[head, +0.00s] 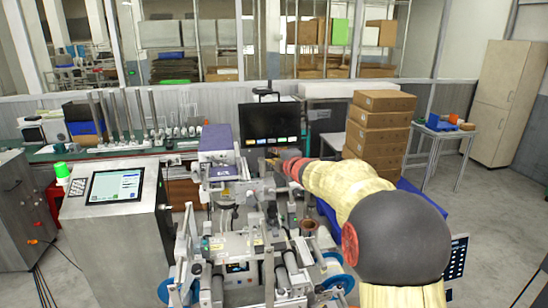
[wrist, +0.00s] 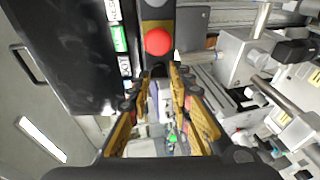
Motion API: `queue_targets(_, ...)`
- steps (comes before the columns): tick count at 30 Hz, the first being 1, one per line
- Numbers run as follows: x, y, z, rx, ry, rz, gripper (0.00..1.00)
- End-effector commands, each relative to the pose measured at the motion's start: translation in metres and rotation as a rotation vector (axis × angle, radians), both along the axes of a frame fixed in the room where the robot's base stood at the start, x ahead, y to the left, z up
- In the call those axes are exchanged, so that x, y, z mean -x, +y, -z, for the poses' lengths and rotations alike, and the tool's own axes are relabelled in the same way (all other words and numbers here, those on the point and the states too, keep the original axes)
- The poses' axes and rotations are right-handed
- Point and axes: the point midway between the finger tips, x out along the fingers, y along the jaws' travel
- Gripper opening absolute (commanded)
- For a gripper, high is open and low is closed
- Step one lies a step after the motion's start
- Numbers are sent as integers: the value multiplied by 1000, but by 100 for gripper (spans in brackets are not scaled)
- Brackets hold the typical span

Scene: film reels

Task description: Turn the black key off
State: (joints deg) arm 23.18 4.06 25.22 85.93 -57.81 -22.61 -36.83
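In the head view my gripper (head: 273,162) is small, just below the black screen (head: 271,122). The key cannot be made out there.
A purple-topped machine box (head: 216,140) stands left of my gripper, with metal rollers and frames in front. Stacked cardboard boxes (head: 378,125) stand to the right, close behind my arm. A console with a touch panel (head: 116,185) stands at the left. Open floor lies at the right.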

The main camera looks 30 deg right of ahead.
Motion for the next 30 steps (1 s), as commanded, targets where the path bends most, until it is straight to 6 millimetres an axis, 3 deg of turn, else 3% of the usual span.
queue_targets(14, 8, 0, -4, 0, -2, 1, 26)
queue_targets(30, 99, 6, -22, 0, -2, 2, 26)
